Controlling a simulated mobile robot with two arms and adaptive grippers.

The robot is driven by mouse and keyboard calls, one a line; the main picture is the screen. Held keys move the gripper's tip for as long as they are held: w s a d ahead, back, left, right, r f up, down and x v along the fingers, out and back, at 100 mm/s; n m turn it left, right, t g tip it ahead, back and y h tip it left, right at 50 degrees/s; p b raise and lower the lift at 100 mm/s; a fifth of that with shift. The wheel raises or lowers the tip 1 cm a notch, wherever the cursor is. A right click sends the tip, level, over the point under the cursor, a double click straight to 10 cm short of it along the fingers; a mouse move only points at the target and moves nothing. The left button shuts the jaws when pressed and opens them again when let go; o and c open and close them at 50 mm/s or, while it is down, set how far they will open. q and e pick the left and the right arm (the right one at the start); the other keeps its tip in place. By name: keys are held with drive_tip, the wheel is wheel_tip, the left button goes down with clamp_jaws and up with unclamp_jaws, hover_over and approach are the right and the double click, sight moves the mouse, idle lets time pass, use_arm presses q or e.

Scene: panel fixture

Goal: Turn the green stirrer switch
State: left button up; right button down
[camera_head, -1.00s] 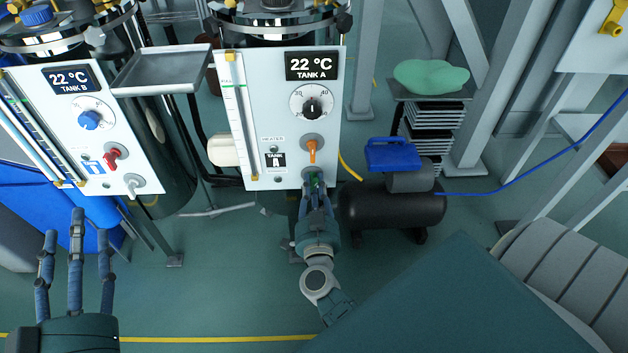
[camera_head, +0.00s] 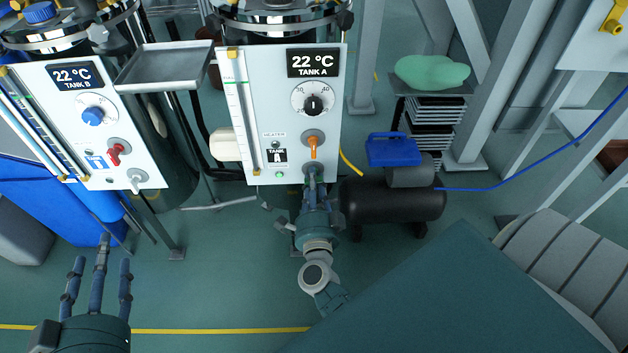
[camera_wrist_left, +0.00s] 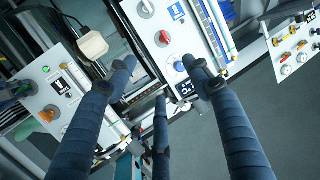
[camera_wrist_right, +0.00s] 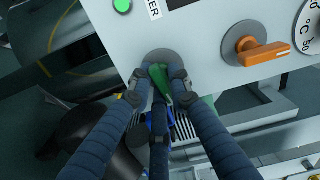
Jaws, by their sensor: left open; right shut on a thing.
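The green stirrer switch (camera_wrist_right: 161,78) is at the lower edge of the white Tank A panel (camera_head: 240,120), below an orange switch (camera_head: 313,147). My right gripper (camera_head: 314,178) is shut on the green switch, its fingers around the handle. In the right wrist view the green handle shows between the fingertips and looks tilted; the fingers hide part of it. In the head view the gripper covers the switch. My left gripper (camera_head: 101,258) is open and empty, low at the left, in front of and below the Tank B panel (camera_head: 50,95).
A small lamp (camera_wrist_right: 122,5) left of the green switch glows green. The orange switch sits close beside my right fingers. A black compressor (camera_head: 400,205) with a blue top lies right of my right arm. A metal tray (camera_head: 165,68) juts out between the panels.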

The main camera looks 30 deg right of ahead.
use_arm(q)
drive_tip(key=shift+w+d+r+t, duration=0.15)
drive_tip(key=shift+r+t, duration=0.25)
drive_tip(key=shift+r, duration=0.2)
use_arm(e)
drive_tip(key=shift+s+f+m, duration=0.1)
drive_tip(key=shift+f+m, duration=0.1)
drive_tip(key=shift+m, duration=0.8)
drive_tip(key=c, duration=1.7)
unclamp_jaws()
drive_tip(key=shift+o, duration=0.2)
drive_tip(key=shift+r, duration=0.1)
